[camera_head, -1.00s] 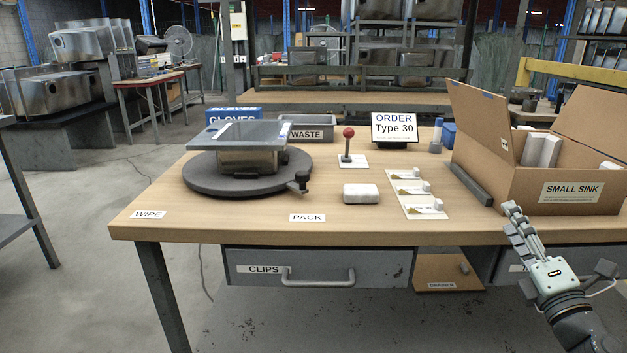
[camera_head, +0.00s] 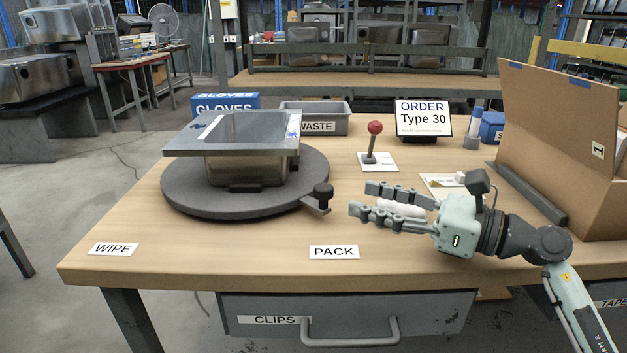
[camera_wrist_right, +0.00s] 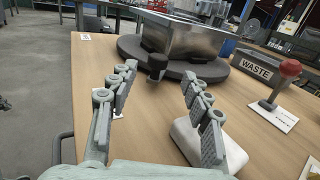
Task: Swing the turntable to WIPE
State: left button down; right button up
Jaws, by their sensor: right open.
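The dark round turntable (camera_head: 180,192) stands on the table, with a steel sink (camera_head: 245,168) on it. Its short handle with a black knob (camera_head: 323,192) sticks out at the right front, behind the PACK label (camera_head: 334,252). The WIPE label (camera_head: 113,249) is at the table's left front. My right gripper (camera_head: 361,198) is open and empty, its fingers pointing left, a short gap right of the knob. In the right wrist view the knob (camera_wrist_right: 157,66) shows ahead between the spread fingertips (camera_wrist_right: 159,74). My left gripper is out of view.
A white block (camera_wrist_right: 208,145) lies close by my right fingers. A red-topped lever (camera_head: 374,140), a grey WASTE bin (camera_head: 325,120) and an order sign (camera_head: 423,117) stand behind. An open cardboard box (camera_head: 565,150) is at right. The front left tabletop is clear.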

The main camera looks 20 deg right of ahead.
jog(key=shift+w+a+r+p, duration=0.15)
jog(key=shift+w+a, duration=0.2)
jog(key=shift+a, duration=0.1)
jog(key=shift+w+a+r+p, duration=0.1)
jog(key=shift+w+a+p, duration=0.05)
jog(key=shift+w+a, duration=0.25)
jog(key=x, duration=0.3)
jog(key=shift+w+a+f+p, duration=0.1)
jog(key=shift+w+a+p, duration=0.1)
jog(key=shift+p, duration=0.1)
jog(key=shift+w+a+f, duration=0.1)
jog(key=shift+w+a, duration=0.3)
jog(key=shift+a, duration=0.05)
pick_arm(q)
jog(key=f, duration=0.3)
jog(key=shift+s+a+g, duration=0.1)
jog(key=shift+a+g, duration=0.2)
pick_arm(e)
grip_shut()
